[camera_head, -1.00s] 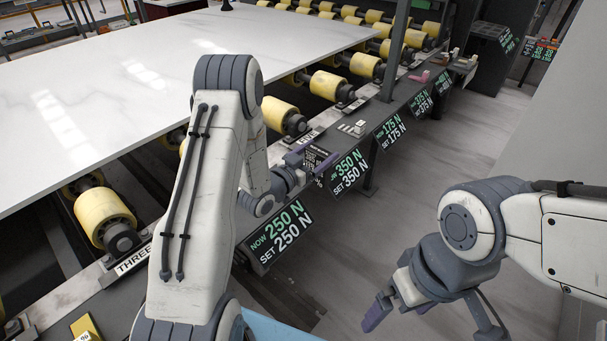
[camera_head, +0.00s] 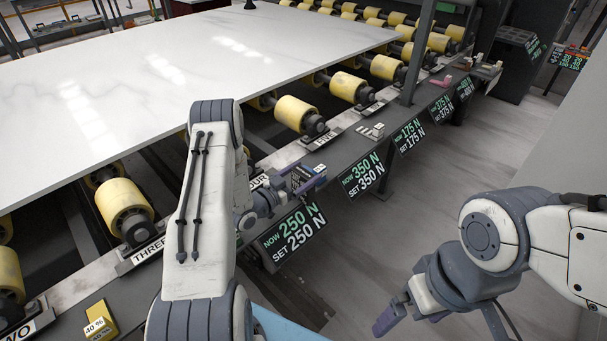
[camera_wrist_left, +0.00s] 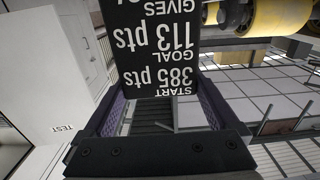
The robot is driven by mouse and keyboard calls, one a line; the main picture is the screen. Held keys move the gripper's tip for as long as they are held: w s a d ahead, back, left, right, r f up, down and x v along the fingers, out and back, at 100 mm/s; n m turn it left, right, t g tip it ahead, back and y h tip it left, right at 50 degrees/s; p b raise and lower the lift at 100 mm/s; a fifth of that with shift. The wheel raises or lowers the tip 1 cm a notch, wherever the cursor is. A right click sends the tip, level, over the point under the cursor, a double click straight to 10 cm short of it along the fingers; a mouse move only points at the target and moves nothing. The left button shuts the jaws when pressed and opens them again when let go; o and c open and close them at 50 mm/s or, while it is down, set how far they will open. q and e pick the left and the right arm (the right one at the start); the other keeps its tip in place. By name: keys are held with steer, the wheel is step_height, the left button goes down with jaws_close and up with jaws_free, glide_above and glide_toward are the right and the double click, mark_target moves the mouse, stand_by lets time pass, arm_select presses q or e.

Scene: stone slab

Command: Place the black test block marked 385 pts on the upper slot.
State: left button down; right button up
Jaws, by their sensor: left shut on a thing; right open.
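The black test block (camera_wrist_left: 155,50) is in my left gripper. In the left wrist view its white print appears upside down: "START 385 pts", "GOAL 113 pts" and "GIVES", with the last line cut off. My left gripper (camera_head: 308,184) is shut on it, its purple fingers on both sides; these also show in the left wrist view (camera_wrist_left: 162,103). In the head view the block (camera_head: 297,178) is small, held up by the dark rail near the 250 N sign. My right gripper (camera_head: 400,312) is open and empty above the floor. I cannot make out the upper slot.
A white stone slab (camera_head: 200,65) lies on yellow rollers (camera_head: 296,113). The dark rail carries signs, including 250 N (camera_head: 293,232) and 350 N (camera_head: 362,175). A yellow 40 % block (camera_head: 97,320) sits lower left. A white surface labelled TEST (camera_wrist_left: 50,90) shows in the wrist view. Floor is open at right.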

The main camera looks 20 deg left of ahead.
arm_select(q)
steer(key=shift+f, duration=0.1)
jaws_free()
